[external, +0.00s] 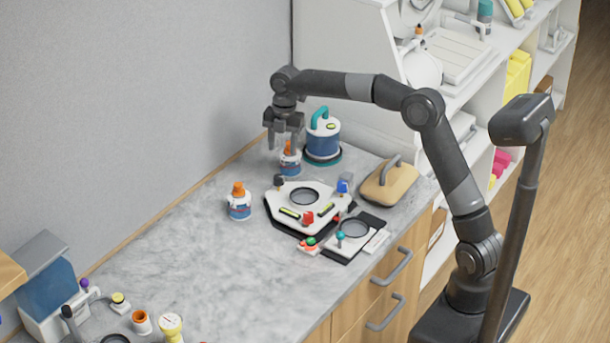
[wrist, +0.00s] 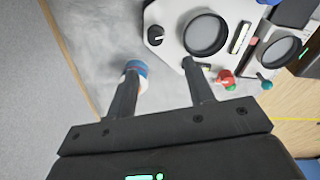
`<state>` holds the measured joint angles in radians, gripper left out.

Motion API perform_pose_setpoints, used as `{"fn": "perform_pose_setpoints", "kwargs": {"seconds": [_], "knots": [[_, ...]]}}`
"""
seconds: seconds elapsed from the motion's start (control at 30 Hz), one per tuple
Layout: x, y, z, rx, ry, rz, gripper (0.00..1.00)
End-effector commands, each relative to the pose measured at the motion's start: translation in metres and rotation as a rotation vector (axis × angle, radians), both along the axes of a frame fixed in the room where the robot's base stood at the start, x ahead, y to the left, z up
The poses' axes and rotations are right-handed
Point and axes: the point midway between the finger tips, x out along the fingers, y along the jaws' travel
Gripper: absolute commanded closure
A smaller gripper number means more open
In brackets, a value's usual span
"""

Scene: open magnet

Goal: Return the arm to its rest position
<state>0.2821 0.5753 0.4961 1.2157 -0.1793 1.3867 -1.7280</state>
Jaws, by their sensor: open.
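My gripper (external: 283,139) points down above the far part of the marble counter (external: 170,254), near the wall. Its two fingers are spread apart and empty in the wrist view (wrist: 160,92). A small white and blue bottle with an orange cap (external: 290,160) stands just below the fingers in the external view. In the wrist view a blue and white bottle (wrist: 136,68) shows partly behind the left finger. My arm reaches from its base at the lower right, up and over the counter to the left.
A white device with a round ring (external: 303,197) sits below the gripper, with a smaller panel (external: 350,240) beside it. A blue-and-white canister (external: 323,139), a tan handled block (external: 389,185) and another orange-capped bottle (external: 239,203) stand around. White shelves (external: 480,75) rise behind.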

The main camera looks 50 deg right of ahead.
Motion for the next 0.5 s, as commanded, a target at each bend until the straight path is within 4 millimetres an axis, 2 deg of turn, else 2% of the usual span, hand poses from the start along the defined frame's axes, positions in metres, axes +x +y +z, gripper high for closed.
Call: {"fn": "perform_pose_setpoints", "kwargs": {"seconds": [0.17,0.5], "knots": [[-0.035,0.010,0.026,-0.047,-0.034,-0.147,0.52],[-0.130,0.015,0.066,-0.088,-0.132,-0.566,0.52]]}}
